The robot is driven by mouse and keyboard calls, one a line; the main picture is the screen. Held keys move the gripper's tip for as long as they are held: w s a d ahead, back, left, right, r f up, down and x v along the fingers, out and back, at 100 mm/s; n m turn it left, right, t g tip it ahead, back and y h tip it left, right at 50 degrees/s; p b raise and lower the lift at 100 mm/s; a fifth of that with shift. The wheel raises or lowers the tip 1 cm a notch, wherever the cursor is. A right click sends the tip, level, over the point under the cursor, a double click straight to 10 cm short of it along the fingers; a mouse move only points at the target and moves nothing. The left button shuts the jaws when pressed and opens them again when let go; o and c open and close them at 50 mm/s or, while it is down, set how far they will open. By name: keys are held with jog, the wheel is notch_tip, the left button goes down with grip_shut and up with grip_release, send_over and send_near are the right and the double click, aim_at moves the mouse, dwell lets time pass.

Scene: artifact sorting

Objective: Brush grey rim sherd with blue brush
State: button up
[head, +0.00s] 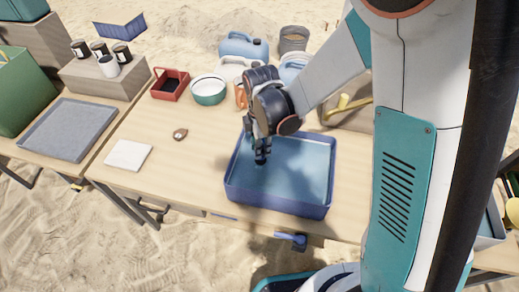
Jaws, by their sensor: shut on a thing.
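My gripper (261,156) points down over the left part of a blue basin (231,189) of water. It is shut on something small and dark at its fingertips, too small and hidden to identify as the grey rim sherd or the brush. I cannot tell whether it touches the water. A small brown piece, sherd-like, (180,134) lies on the table left of the basin. A blue thing with a handle (291,239) sticks out at the table's front edge; I cannot tell whether it is the blue brush.
A white cloth or pad (128,155) and a grey tray (60,130) lie to the left. A red box (170,86), a white-and-green bowl (208,91) and a blue jug (243,46) stand behind.

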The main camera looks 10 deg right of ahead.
jog(key=shift+s+a, duration=0.2)
jog(key=shift+s, duration=0.3)
jog(key=shift+s+a, duration=0.15)
jog(key=shift+s, duration=0.35)
jog(key=shift+w+d, duration=0.2)
jog(key=shift+w, duration=0.4)
jog(key=shift+w+d, duration=0.2)
jog(key=shift+w, duration=0.4)
jog(key=shift+s, duration=0.15)
